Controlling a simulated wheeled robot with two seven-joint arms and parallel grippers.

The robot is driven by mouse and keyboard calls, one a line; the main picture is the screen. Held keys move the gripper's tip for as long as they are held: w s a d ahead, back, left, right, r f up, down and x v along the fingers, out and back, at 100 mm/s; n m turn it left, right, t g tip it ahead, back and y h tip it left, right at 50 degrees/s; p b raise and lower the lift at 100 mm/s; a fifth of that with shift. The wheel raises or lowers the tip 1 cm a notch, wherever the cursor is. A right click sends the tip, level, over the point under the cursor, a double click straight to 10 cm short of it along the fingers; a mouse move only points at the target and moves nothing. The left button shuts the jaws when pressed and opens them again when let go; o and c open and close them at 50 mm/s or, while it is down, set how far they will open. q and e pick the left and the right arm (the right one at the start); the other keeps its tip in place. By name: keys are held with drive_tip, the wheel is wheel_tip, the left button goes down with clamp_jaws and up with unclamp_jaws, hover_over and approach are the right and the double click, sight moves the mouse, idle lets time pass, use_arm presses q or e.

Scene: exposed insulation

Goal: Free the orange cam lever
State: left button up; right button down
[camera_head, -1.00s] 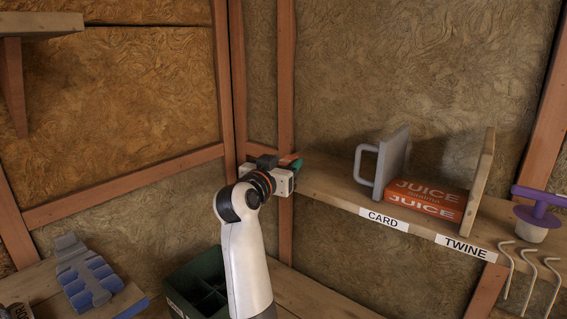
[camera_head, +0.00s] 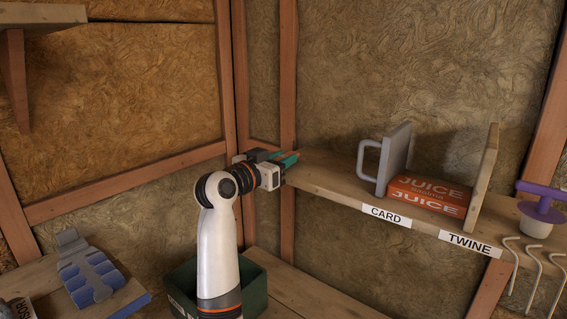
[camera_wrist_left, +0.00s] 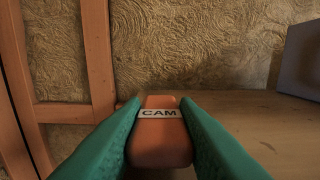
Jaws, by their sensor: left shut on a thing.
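In the left wrist view, an orange block-like piece with a white label reading CAM (camera_wrist_left: 160,135) sits between the two green fingers of my left gripper (camera_wrist_left: 160,140). The fingers are shut on its two sides. In the head view my left gripper (camera_head: 285,159) is at the left end of the wall shelf, and the fingers largely hide the orange piece. I cannot tell whether the piece touches the shelf. My right gripper is not in view.
The shelf (camera_head: 328,178) holds a grey handled bookend (camera_head: 397,155), orange JUICE boxes (camera_head: 428,197) and a wooden end board (camera_head: 484,175).

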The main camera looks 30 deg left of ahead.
use_arm(q)
drive_tip(key=o, duration=1)
drive_tip(key=s+a+b, duration=0.1)
drive_tip(key=s+b, duration=0.2)
drive_tip(key=s, duration=0.9)
drive_tip(key=shift+a+f, duration=0.1)
